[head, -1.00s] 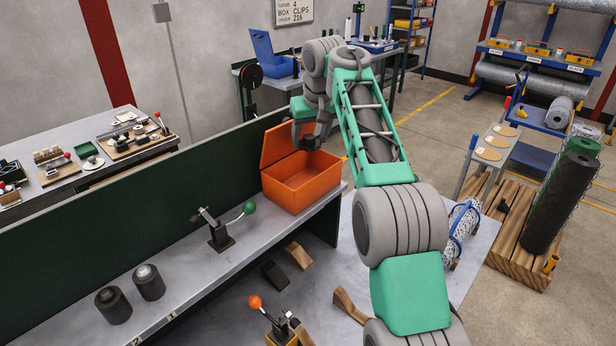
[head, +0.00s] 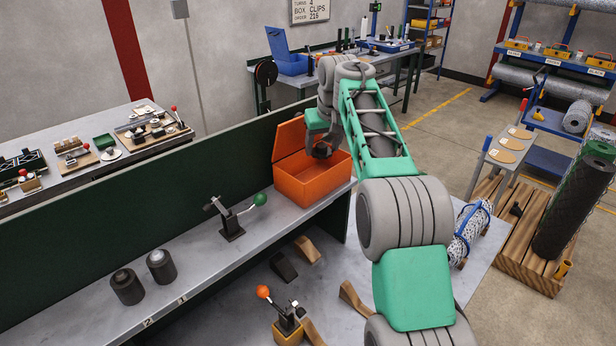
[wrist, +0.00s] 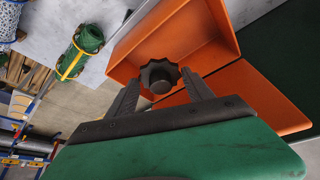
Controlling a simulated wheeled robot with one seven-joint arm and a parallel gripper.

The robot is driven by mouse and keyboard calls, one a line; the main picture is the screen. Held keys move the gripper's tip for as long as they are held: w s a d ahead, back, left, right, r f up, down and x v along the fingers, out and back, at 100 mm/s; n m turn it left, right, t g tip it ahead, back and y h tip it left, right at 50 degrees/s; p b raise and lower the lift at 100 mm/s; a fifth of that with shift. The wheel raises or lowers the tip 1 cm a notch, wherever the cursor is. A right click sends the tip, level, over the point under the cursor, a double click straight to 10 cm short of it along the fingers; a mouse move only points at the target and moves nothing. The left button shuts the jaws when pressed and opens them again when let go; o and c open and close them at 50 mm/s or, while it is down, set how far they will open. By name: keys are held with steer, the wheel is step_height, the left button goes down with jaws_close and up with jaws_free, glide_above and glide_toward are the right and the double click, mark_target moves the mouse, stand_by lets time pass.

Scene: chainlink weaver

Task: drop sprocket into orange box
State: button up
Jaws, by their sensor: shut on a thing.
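The orange box (head: 306,187) stands on the raised grey shelf with its lid (head: 289,138) open against the green back panel. My gripper (head: 322,150) is over the box's opening. In the wrist view the dark toothed sprocket (wrist: 159,76) sits between the two fingertips of my gripper (wrist: 160,88), which is shut on it. The orange box (wrist: 219,18) lies beyond the sprocket in that view, with its interior behind it. The sprocket is hard to make out in the head view. Its exact height relative to the rim cannot be told.
A toggle clamp with a green knob (head: 259,199) stands left of the box on the shelf. Two dark cylinders (head: 161,266) stand farther left. An orange-knobbed clamp (head: 285,318) and wooden wedges (head: 354,299) lie on the lower bench. The shelf between cylinders and clamp is clear.

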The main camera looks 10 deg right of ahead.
steer(key=shift+a+f, duration=0.2)
steer(key=shift+f, duration=0.55)
steer(key=o, duration=1.9)
steer(key=shift+c, duration=0.2)
steer(key=shift+f, duration=0.1)
steer(key=v, duration=0.8)
